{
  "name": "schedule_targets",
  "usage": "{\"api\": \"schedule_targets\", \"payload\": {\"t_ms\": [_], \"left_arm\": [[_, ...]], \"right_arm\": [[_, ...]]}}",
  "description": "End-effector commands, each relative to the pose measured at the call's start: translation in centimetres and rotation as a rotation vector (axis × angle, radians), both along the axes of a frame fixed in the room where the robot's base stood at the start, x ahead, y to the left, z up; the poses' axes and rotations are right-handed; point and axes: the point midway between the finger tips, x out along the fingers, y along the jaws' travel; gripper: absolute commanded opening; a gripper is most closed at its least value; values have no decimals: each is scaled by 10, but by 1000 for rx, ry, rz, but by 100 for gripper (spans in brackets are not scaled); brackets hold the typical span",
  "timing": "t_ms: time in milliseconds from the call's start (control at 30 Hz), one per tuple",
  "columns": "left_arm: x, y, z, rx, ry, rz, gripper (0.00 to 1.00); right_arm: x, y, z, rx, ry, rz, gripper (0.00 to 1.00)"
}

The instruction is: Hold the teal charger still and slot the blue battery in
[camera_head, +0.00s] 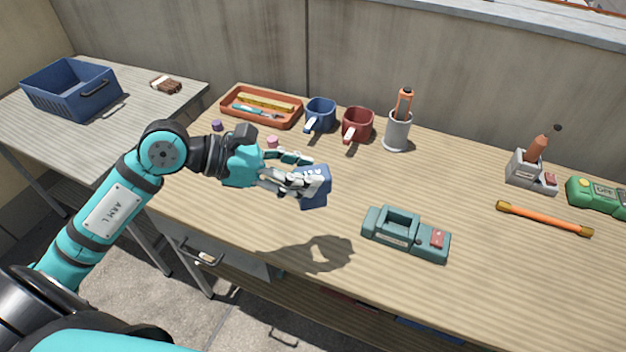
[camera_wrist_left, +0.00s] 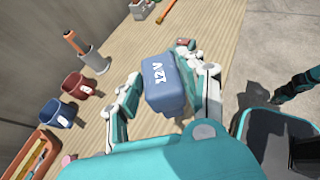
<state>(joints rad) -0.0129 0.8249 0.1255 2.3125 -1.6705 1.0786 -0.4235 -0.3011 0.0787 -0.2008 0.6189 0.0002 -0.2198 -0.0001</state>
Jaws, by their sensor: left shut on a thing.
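The teal charger (camera_head: 390,240) sits on the wooden bench right of centre in the head view, with an empty open slot and a red patch at its right end. My left gripper (camera_head: 312,186) is shut on the blue battery (camera_head: 317,193) and holds it above the bench, left of and apart from the charger. In the left wrist view the battery (camera_wrist_left: 167,86) sits between the fingers, with "12V" on its face. A dark and teal part that looks like my right arm's end (camera_wrist_left: 296,88) shows at the right; its jaws are unclear.
Behind stand an orange tray (camera_head: 233,112), a blue mug (camera_head: 320,113), a red mug (camera_head: 357,124) and a grey holder (camera_head: 398,133). To the right are a grey charger (camera_head: 520,172), an orange bar (camera_head: 543,218) and a green device (camera_head: 590,197). The bench around the teal charger is clear.

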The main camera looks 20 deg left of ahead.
Motion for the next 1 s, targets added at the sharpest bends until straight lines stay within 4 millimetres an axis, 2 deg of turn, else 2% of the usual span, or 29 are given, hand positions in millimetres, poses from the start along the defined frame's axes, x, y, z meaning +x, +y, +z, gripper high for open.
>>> {"api": "schedule_targets", "payload": {"t_ms": [167,267,400,600,700,867,1000], "left_arm": [[42,-18,1,-11,-5,-89,0],[63,-40,5,-12,-2,-179,0],[86,-78,16,-11,3,-333,0],[102,-131,39,-8,10,-544,0],[104,-147,47,-7,14,-614,0],[105,-159,50,-7,18,-666,0],[104,-160,36,-10,21,-671,0]], "right_arm": [[1,-1,0,-1,-1,0,0],[1,-1,0,-2,-1,0,0],[1,-1,0,-2,-2,0,0],[1,-1,0,-2,-2,0,0],[2,-1,0,-2,-2,0,0],[2,-1,0,-2,-2,0,0],[2,-1,0,-2,-2,0,0]]}}
